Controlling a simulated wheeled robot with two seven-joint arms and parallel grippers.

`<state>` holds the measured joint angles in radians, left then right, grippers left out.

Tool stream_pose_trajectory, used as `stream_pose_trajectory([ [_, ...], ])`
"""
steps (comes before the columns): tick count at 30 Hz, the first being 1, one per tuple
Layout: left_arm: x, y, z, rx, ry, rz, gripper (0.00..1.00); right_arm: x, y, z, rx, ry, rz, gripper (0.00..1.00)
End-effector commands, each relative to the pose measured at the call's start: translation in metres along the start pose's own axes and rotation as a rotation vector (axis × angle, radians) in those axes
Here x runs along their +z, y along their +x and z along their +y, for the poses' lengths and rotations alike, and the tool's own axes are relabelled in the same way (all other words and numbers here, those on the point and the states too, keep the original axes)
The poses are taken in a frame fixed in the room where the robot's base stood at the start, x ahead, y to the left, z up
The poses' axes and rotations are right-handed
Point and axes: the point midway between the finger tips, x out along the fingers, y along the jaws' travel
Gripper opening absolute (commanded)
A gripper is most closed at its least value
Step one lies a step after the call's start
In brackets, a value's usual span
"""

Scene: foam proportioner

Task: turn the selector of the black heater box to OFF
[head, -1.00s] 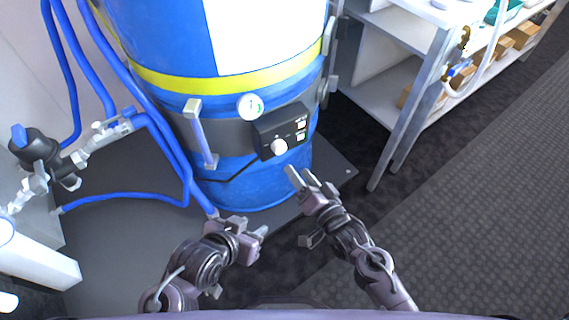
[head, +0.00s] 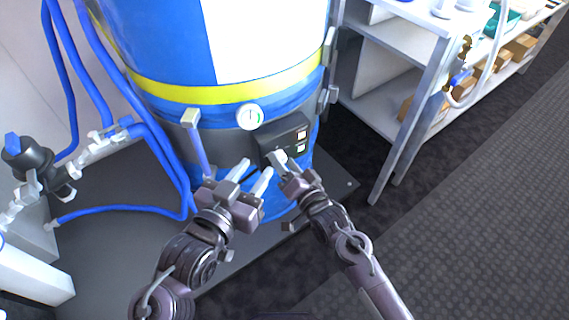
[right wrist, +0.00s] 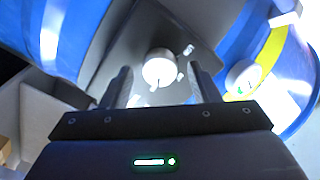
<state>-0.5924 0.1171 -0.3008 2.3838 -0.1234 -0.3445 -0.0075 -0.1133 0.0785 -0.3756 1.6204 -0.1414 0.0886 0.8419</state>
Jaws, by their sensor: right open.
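The black heater box (head: 290,136) is mounted low on the blue tank, with a white and a green-lit element at its right side. My right gripper (head: 283,164) is right in front of it and hides the selector in the head view. In the right wrist view the white round selector (right wrist: 158,68) sits on the dark box face (right wrist: 143,35). The two fingers of my right gripper (right wrist: 163,86) are open, one on each side of the selector, with gaps visible. My left gripper (head: 252,174) is open and empty, just left of the right one, before the tank.
The blue tank (head: 160,60) has a yellow band, a round gauge (head: 249,117) and a grey-blue upright handle (head: 198,148) left of the box. Blue hoses (head: 70,100) run at the left. A metal shelf unit (head: 408,110) stands at the right, with dark floor before it.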

Motion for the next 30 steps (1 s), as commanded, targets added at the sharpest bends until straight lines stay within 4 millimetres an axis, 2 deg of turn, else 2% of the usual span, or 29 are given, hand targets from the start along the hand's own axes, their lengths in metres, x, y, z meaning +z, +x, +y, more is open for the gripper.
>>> stream_pose_trajectory([
  [3, -0.006, 0.001, 0.0, -0.001, 0.001, 0.028, 0.36, 0.001, 0.003, 0.0, 0.001, 0.0, -0.001, 0.55],
  [11, -0.008, 0.001, 0.0, -0.001, 0.001, 0.034, 0.36, 0.001, 0.003, 0.0, 0.001, 0.0, -0.001, 0.55],
  [22, -0.008, 0.001, 0.0, 0.0, 0.001, 0.033, 0.36, 0.0, 0.003, 0.0, 0.001, 0.0, -0.001, 0.11],
  [28, -0.007, 0.001, 0.0, 0.0, 0.001, 0.022, 0.36, 0.0, 0.003, 0.0, 0.001, -0.01, -0.001, 0.11],
  [30, 0.006, -0.001, 0.0, -0.001, -0.002, -0.031, 0.36, 0.0, 0.003, 0.0, 0.001, -0.021, -0.001, 0.11],
])
